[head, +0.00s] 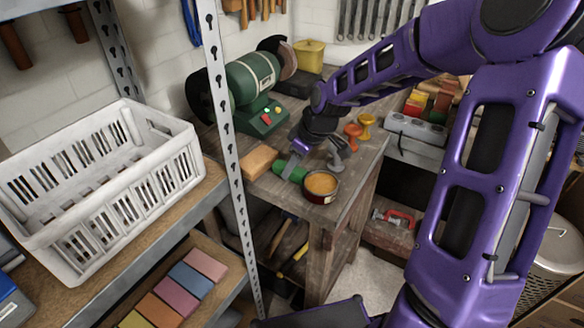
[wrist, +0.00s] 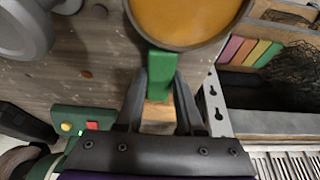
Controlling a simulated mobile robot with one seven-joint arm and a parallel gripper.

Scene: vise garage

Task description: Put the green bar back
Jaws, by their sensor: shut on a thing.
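The green bar (wrist: 162,72) is between the fingertips of my gripper (wrist: 160,90) in the wrist view. My gripper is shut on it. In the head view the green bar (head: 281,168) is partly hidden by my gripper (head: 292,172), low over the wooden workbench (head: 345,205). The bar's far end is next to the round tin with orange contents (head: 321,184), which also shows in the wrist view (wrist: 190,18). I cannot tell whether the bar touches the tin or bench. A tan block (head: 260,162) lies left of the bar.
The green bench grinder (head: 250,85) stands behind on the bench. Orange and yellow knobbed pieces (head: 358,130) are to the right. A metal upright (head: 228,145) and white crate (head: 105,195) are at left. Several coloured bars (head: 178,292) lie in a row on a lower shelf.

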